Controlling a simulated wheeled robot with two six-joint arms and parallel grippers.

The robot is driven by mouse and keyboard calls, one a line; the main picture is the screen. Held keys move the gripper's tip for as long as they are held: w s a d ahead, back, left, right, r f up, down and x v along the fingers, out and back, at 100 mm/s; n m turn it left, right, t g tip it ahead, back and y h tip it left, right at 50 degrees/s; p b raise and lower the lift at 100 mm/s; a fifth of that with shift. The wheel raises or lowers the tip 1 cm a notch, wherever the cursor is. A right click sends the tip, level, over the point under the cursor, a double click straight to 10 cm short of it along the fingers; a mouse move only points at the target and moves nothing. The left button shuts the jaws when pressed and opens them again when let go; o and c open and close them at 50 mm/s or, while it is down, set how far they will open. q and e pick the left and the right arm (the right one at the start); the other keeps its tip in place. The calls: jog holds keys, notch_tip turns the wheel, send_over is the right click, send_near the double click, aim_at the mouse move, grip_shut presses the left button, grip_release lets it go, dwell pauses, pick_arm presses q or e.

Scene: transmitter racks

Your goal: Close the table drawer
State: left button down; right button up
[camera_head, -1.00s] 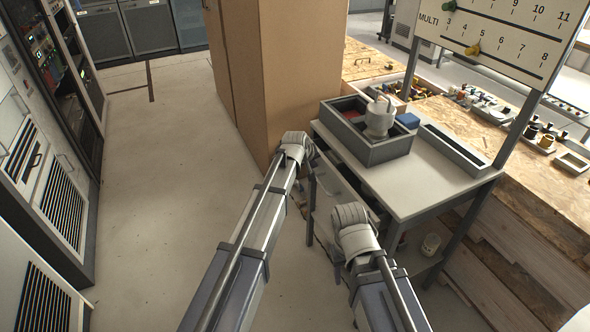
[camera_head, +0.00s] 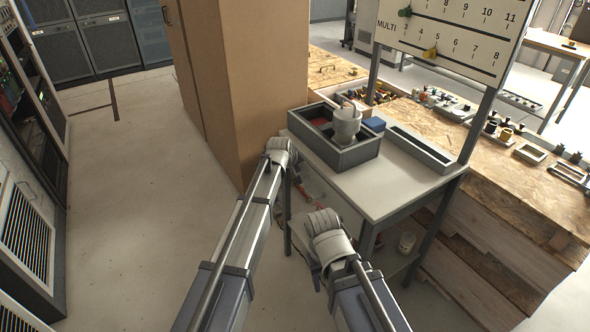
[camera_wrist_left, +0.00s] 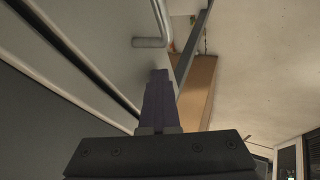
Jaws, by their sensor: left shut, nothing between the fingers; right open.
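The small grey-white table (camera_head: 392,190) stands right of centre in the head view. Its drawer side faces my arms, largely hidden by them, so I cannot tell how far out the drawer is. In the left wrist view, a pale drawer front (camera_wrist_left: 105,40) with a grey bar handle (camera_wrist_left: 150,42) fills the upper left. My left gripper (camera_wrist_left: 159,76) is shut and empty, its tips close to that front, just below the handle in the picture; contact is unclear. My right gripper (camera_head: 316,277) is low in front of the table, open, mostly hidden by its wrist.
On the table are a grey divided box (camera_head: 345,158) with a white device (camera_head: 346,125), and a long tray (camera_head: 420,149). A tall cardboard box (camera_head: 255,75) stands close behind my left arm. Racks line the left; the floor (camera_head: 130,200) between is clear.

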pick_arm(q)
jog(key=shift+w+d+r, duration=0.1)
jog(key=shift+d, duration=0.1)
jog(key=s+a+r+p, duration=0.5)
jog(key=s+r+p, duration=0.2)
jog(key=s+p, duration=0.1)
jog(key=shift+a+r, duration=0.3)
jog(key=shift+r, duration=0.1)
pick_arm(e)
notch_tip(320, 180, up, 8)
jog(key=a, duration=0.1)
pick_arm(q)
jog(key=shift+s, duration=0.1)
